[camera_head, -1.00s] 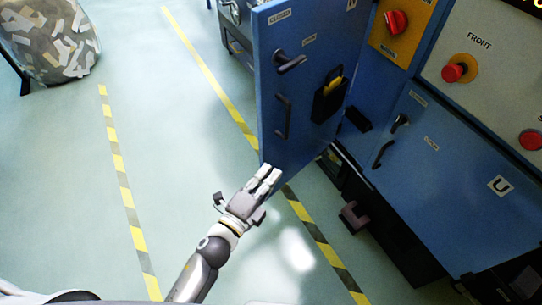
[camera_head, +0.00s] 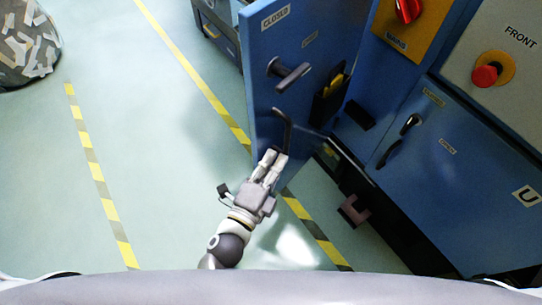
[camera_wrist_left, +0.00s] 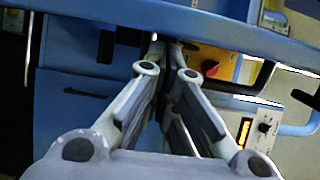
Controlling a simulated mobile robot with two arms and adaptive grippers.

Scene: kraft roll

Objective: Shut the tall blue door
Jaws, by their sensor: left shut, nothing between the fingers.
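The tall blue door (camera_head: 268,103) stands open, swung out from the blue machine in the head view. In the left wrist view the shut fingers (camera_wrist_left: 163,45) point toward a blue panel edge (camera_wrist_left: 200,22) across the top. My right gripper is out of view.
The machine has a lower blue door (camera_head: 440,150) with its own handles, a red emergency button (camera_head: 487,74) and a red mains switch (camera_head: 408,9). A brown pedal-like block (camera_head: 354,209) juts out near the floor.

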